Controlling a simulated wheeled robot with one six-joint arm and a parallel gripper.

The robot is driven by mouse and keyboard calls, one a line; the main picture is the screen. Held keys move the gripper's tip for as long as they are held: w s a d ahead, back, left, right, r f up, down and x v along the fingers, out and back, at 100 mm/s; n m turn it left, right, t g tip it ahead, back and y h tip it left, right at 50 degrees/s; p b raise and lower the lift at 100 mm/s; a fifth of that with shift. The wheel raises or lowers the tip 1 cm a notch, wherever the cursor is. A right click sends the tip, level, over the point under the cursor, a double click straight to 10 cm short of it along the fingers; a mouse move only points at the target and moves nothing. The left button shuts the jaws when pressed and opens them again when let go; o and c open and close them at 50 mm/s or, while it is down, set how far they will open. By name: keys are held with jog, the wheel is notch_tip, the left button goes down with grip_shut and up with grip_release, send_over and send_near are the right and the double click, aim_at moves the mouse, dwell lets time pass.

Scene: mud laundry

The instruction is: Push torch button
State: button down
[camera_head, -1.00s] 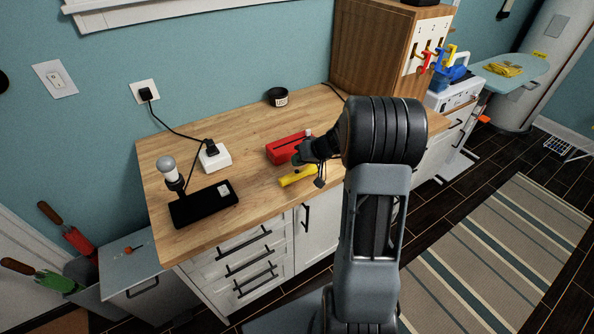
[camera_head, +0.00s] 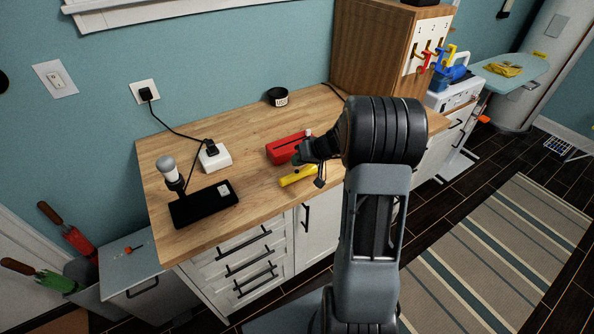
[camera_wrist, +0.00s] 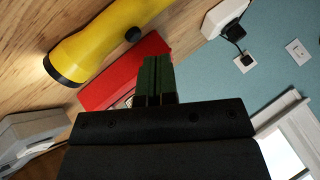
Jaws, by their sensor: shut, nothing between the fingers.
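The yellow torch (camera_head: 298,176) lies on the wooden counter, in front of a red box-like item. In the wrist view the torch (camera_wrist: 100,38) fills the upper left, with its dark round button (camera_wrist: 133,35) on its side facing the camera. A bright patch shows on the wood beside its dark-rimmed head. My gripper (camera_head: 299,156) is over the counter by the torch and the red item. In the wrist view its green-padded fingers (camera_wrist: 157,73) are together and empty, to the lower right of the button and apart from it in the picture.
The red item (camera_head: 286,148) is close behind my fingers. A white power adapter (camera_head: 214,157), a bulb lamp on a black base (camera_head: 204,204) and a black jar (camera_head: 278,96) stand on the counter. A wooden cabinet (camera_head: 372,50) bounds the right. Bare wood lies left of the torch.

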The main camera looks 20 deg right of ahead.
aim_at(298, 170)
jog(key=shift+f+b, duration=0.9)
jog(key=shift+b, duration=0.85)
dwell(0.7)
jog(key=shift+r, duration=0.95)
jog(key=shift+r+p, duration=1.2)
jog(key=shift+r, duration=1.8)
